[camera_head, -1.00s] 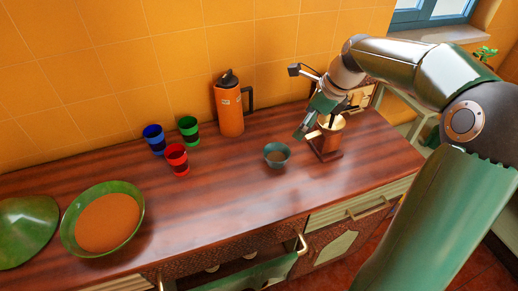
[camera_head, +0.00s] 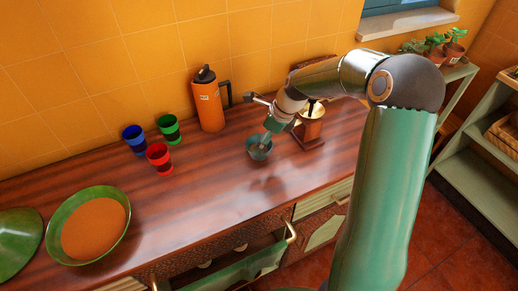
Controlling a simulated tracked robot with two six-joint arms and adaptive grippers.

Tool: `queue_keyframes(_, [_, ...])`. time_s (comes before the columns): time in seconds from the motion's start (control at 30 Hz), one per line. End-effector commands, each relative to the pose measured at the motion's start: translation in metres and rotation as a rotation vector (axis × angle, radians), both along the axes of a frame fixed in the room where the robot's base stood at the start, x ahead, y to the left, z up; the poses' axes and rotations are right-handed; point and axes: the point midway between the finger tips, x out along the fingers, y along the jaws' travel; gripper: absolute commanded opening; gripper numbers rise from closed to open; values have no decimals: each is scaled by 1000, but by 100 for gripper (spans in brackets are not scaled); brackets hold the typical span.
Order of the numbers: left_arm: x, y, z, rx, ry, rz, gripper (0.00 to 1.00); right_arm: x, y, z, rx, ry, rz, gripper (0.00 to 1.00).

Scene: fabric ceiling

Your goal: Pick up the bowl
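A small teal bowl (camera_head: 260,151) stands on the wooden counter, left of the coffee grinder. My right gripper (camera_head: 268,132) reaches in from the right and overlaps the bowl's back rim. The fingertips are too small to tell whether they are open or closed on the rim. The bowl shows no clear lift from the counter. A larger green bowl (camera_head: 126,221) with brown-orange contents stands at the left front. My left gripper is out of view.
Blue (camera_head: 134,139), green (camera_head: 169,129) and red (camera_head: 158,158) cups and an orange jug (camera_head: 208,104) stand left of the bowl. The grinder (camera_head: 310,122) is close on its right. A green lid (camera_head: 18,240) lies far left. An open drawer (camera_head: 235,272) juts out in front.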

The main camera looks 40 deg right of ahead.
Motion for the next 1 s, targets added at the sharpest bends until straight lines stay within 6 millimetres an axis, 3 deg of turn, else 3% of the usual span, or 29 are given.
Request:
queue_keyframes(0.23, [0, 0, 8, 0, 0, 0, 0, 11, 6, -32, 2, 3, 2, 100])
queue_keyframes(0.53, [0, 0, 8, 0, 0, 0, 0, 14, 7, -37, 0, 1, 1, 100])
queue_keyframes(0.9, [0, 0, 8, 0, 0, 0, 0, 14, 7, -37, 0, 0, 1, 40])
queue_keyframes(1.0, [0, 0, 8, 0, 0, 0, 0, 14, 7, -37, 0, 0, 1, 36])
